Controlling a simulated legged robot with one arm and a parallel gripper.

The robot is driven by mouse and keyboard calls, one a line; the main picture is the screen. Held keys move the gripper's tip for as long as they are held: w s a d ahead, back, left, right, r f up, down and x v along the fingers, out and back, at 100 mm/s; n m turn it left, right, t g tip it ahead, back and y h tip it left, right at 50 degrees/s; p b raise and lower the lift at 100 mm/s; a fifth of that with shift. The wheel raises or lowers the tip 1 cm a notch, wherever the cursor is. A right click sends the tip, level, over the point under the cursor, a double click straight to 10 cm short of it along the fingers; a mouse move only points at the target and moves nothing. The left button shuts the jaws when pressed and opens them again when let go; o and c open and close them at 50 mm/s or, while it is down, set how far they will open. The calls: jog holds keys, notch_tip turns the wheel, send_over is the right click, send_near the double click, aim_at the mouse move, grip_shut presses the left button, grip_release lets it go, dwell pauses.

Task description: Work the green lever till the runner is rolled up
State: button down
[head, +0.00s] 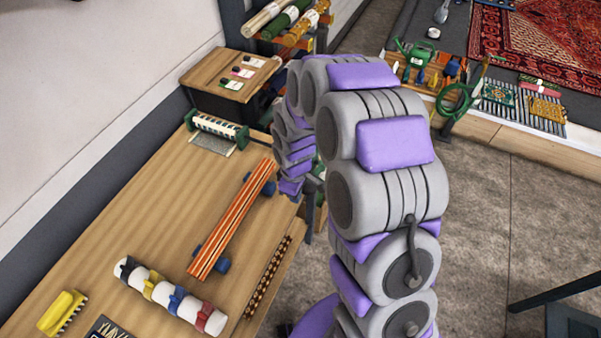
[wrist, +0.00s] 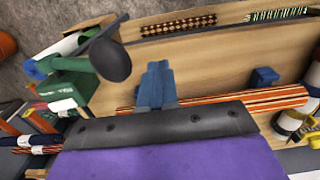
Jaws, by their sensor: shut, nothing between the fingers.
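The green lever (wrist: 72,64) is at the left of the wrist view, with a large dark knob (wrist: 111,60) on its end. A green housing (wrist: 62,104) is below it. In the head view, my arm hides the lever. A green-ended roller (head: 218,127) with a pale patterned roll and a short grey flap stands at the table's far end; I cannot tell whether this roll is the runner. My gripper (wrist: 156,70) is shut and empty, its blue-grey fingers to the right of the knob and apart from it. In the head view, my arm covers it.
An orange-striped length (head: 232,222) lies along the wooden table (head: 135,225) on blue blocks. Near it are a white roll (head: 169,296) with coloured straps, a yellow brush (head: 62,312) and a beaded strip (head: 268,278). Floor at right is mostly clear.

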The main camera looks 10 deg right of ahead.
aim_at(309, 185)
jog(key=w+d+r+g+b, duration=0.25)
jog(key=w+r+b, duration=0.2)
jog(key=w, duration=0.45)
jog(key=w+d+r+g+y+b, duration=0.1)
jog(key=d+r+y+b, duration=0.1)
jog(key=d+r, duration=0.4)
jog(key=shift+d+r+y+b, duration=0.35)
jog(key=shift+r+y, duration=0.05)
jog(key=shift+r, duration=0.7)
jog(key=b+x, duration=0.1)
jog(key=x, duration=0.5)
jog(key=b+x, duration=0.2)
jog(key=x, duration=0.5)
jog(key=shift+s+a+f, duration=0.1)
jog(key=shift+s+f, duration=0.15)
jog(key=shift+s, duration=0.05)
jog(key=shift+f, duration=0.15)
jog(key=shift+s, duration=0.1)
